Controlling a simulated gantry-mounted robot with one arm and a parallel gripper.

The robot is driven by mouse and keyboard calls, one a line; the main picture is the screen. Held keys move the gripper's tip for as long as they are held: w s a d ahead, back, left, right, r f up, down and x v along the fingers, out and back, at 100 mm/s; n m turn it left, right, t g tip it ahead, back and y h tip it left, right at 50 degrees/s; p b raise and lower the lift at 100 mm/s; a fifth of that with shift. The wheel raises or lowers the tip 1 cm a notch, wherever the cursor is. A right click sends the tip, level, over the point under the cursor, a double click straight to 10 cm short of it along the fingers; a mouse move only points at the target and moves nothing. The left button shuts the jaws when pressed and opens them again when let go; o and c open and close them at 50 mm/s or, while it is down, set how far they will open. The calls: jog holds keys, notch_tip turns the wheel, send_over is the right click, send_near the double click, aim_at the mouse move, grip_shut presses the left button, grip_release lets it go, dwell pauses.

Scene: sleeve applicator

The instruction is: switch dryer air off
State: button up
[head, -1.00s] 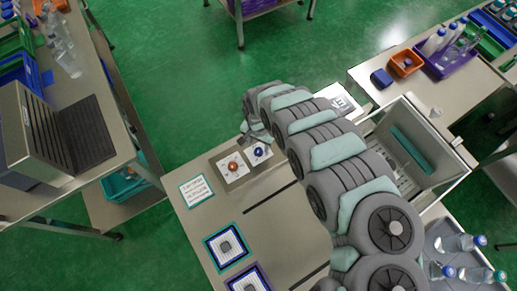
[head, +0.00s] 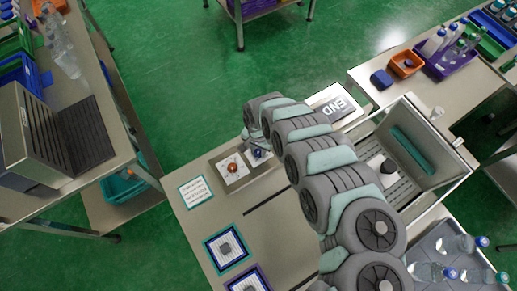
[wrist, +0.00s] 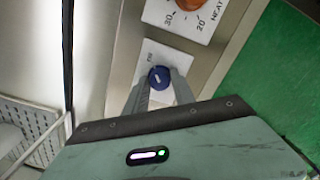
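The blue knob (wrist: 159,77) sits on a small white dial plate (wrist: 172,60) with a short marking that I cannot read fully. A light pointer line shows on its face. In the head view the blue knob (head: 259,153) is partly covered by my arm's end. My gripper (wrist: 159,87) is open, its two grey fingers apart on the left and right of the knob. I see small gaps beside the knob, and contact cannot be told. An orange knob (wrist: 187,4) on a plate marked HEAT, with 20 and 30, is cut by the wrist view's top edge.
The orange knob (head: 232,167) is left of the blue one on the same panel. A white text card (head: 196,192) lies left, and an END sign (head: 335,105) lies right. An open metal box (head: 425,145) stands further right.

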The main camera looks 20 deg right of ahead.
grip_shut()
jog(key=shift+n, duration=0.3)
jog(key=n+p, duration=0.1)
jog(key=n, duration=0.1)
jog(key=shift+a+r+n, duration=0.1)
jog(key=shift+n, duration=0.2)
jog(key=n+p, duration=0.1)
jog(key=n, duration=0.2)
jog(key=shift+n+p, duration=0.3)
jog(key=n+p, duration=0.1)
jog(key=n, duration=0.4)
jog(key=shift+n, duration=0.3)
jog(key=n, duration=0.5)
jog(key=shift+n, duration=0.4)
jog(key=shift+o, duration=2.4)
grip_release()
